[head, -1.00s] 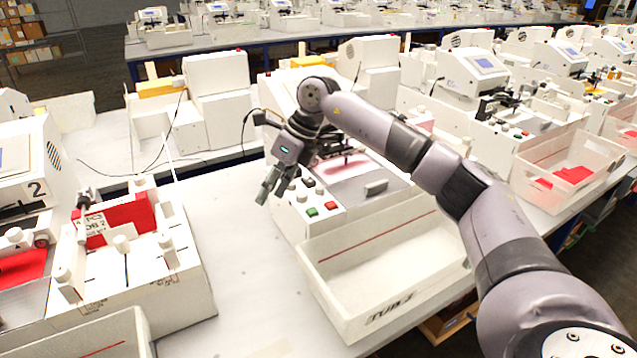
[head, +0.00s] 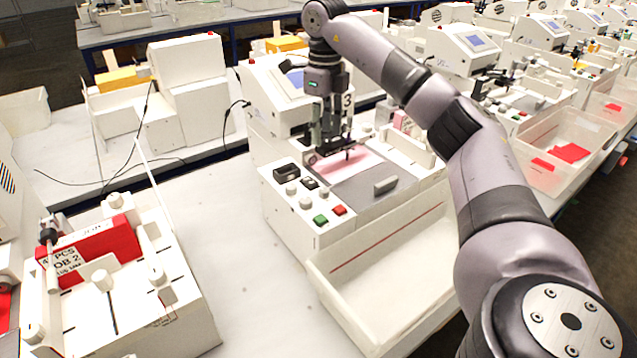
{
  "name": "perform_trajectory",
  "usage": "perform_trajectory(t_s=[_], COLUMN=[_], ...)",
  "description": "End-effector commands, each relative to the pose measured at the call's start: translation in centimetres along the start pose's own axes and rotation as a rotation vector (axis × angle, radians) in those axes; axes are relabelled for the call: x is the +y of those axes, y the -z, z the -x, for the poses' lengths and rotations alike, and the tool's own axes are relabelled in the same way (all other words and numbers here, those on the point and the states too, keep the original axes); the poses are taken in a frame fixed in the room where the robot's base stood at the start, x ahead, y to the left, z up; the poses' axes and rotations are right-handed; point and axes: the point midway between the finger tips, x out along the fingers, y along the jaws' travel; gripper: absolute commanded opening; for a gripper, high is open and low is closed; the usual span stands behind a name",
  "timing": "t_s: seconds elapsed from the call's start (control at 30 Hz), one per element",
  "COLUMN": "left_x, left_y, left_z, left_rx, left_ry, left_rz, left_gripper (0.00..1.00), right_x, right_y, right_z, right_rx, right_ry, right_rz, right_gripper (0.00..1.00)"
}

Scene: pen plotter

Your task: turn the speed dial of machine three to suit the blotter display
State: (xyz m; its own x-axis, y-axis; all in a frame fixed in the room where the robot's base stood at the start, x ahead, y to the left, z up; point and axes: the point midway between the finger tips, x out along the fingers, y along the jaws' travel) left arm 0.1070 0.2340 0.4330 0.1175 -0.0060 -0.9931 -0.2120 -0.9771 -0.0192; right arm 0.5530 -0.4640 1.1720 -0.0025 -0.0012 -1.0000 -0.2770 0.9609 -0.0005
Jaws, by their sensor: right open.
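Machine three (head: 287,232) is the white plotter at the centre, with a "3" on its side. Its front panel carries several small white knobs (head: 305,203), a black switch (head: 287,173), a green button (head: 320,220) and a red button (head: 339,210). I cannot tell which knob is the speed dial. The blue display (head: 296,78) is partly hidden by my right gripper (head: 331,140). That gripper is open, points down and appears over the plotting bed, behind the knobs. I cannot tell whether it touches the black pen carriage there. My left gripper is not in view.
An empty white tray (head: 385,290) juts out from the front of machine three. More plotters stand behind and to the right.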

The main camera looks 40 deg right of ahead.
Motion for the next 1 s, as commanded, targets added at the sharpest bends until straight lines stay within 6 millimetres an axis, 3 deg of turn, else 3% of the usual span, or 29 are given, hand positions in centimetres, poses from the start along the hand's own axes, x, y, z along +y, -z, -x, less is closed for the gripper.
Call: perform_trajectory(t_s=[0.1,0.27,0.4,0.7,1.0], left_x=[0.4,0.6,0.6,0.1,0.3], left_y=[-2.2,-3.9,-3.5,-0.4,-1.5], left_z=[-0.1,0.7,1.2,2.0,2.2], left_rx=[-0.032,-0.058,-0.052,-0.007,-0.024], left_ry=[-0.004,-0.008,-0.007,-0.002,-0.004], left_rz=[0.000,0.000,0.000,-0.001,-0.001], left_gripper=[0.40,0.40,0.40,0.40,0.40], right_x=[0.0,0.0,0.0,0.1,0.1], right_y=[0.1,0.1,0.1,0.1,0.0], right_z=[-2.4,-5.8,-8.9,-14.2,-15.9], right_rx=[0.005,0.006,0.005,0.002,-0.001], right_ry=[-0.001,-0.001,-0.001,-0.002,-0.001], right_rz=[0.000,0.001,0.001,0.001,0.001], right_gripper=[0.43,0.43,0.43,0.43,0.43])
